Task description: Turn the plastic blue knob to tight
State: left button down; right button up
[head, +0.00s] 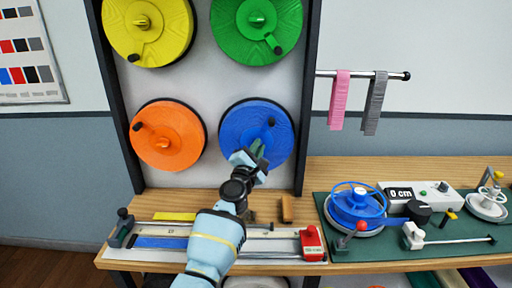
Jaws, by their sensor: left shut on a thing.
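The blue knob (235,122) is a round blue disc with a dark peg near its upper right, mounted at the lower right of the panel. My left gripper (258,149) reaches up from below and is shut on the middle of the blue knob. Its fingers and wrist cover the knob's lower centre, so the exact grip is partly hidden. No tight mark is readable on the knob. My right gripper is not in view.
Yellow (165,30), green (235,35) and orange (180,122) knobs share the panel. Pink (339,100) and grey (375,105) straps hang on a rod at right. Below, a wooden bench (400,171) carries a strap fixture (160,242) and a green mat (390,258) with a blue wheel (343,212).

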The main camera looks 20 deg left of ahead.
pick_arm(q)
jog(key=shift+d+f+m+g+h+p, duration=0.1)
jog(key=shift+m+g+h+p, duration=0.4)
jog(key=shift+m, duration=1.4)
jog(key=shift+f+m+g+p, duration=0.15)
jog(key=shift+m+g, duration=0.65)
jog(key=shift+m, duration=1.1)
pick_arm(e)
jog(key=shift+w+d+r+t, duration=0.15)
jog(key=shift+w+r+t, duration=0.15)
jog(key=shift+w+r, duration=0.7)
pick_arm(q)
jog(key=shift+r, duration=0.1)
jog(key=c, duration=1.5)
grip_release()
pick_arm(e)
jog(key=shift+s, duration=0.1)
